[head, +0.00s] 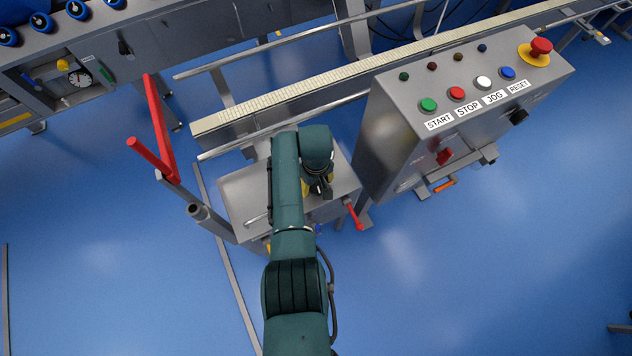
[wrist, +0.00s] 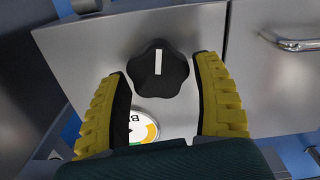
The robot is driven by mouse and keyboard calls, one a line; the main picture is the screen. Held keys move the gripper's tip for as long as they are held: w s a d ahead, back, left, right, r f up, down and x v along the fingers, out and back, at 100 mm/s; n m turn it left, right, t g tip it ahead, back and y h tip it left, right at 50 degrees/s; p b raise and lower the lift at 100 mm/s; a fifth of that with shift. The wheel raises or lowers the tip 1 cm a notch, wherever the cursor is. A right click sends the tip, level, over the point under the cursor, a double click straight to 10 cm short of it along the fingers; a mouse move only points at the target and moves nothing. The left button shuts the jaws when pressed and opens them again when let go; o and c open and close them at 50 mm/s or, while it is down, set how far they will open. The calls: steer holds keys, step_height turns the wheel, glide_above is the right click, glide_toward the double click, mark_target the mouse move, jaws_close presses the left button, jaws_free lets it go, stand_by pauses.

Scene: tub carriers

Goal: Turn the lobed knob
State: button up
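The lobed knob (wrist: 146,78) is black with a white pointer line, which stands nearly upright in the wrist view. It sits on a steel panel (wrist: 75,50). My gripper (wrist: 160,68) is open, with its yellow-padded fingers on either side of the knob, their tips about level with its middle. Small gaps seem to show at both sides; I cannot tell whether either finger touches. In the head view, my gripper (head: 319,187) is over the steel cabinet (head: 240,190), partly behind my arm.
A round gauge (wrist: 143,130) with a coloured ring lies below the knob, partly hidden by my gripper. A bar handle (wrist: 290,43) is at the right. In the head view, a red lever (head: 354,215) is close beside the gripper, with a control console (head: 390,150) to the right.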

steer(key=c, duration=0.8)
steer(key=m, duration=0.4)
steer(key=shift+d+f+m, duration=0.1)
steer(key=shift+d+m, duration=0.05)
steer(key=shift+m, duration=0.25)
steer(key=m, duration=0.5)
steer(key=shift+d+b, duration=0.2)
steer(key=shift+b, duration=0.1)
steer(key=m, duration=0.5)
steer(key=shift+s+d, duration=0.1)
steer(key=shift+s, duration=0.05)
steer(key=m, duration=0.4)
steer(key=shift+s+d+m, duration=0.1)
steer(key=shift+m, duration=0.3)
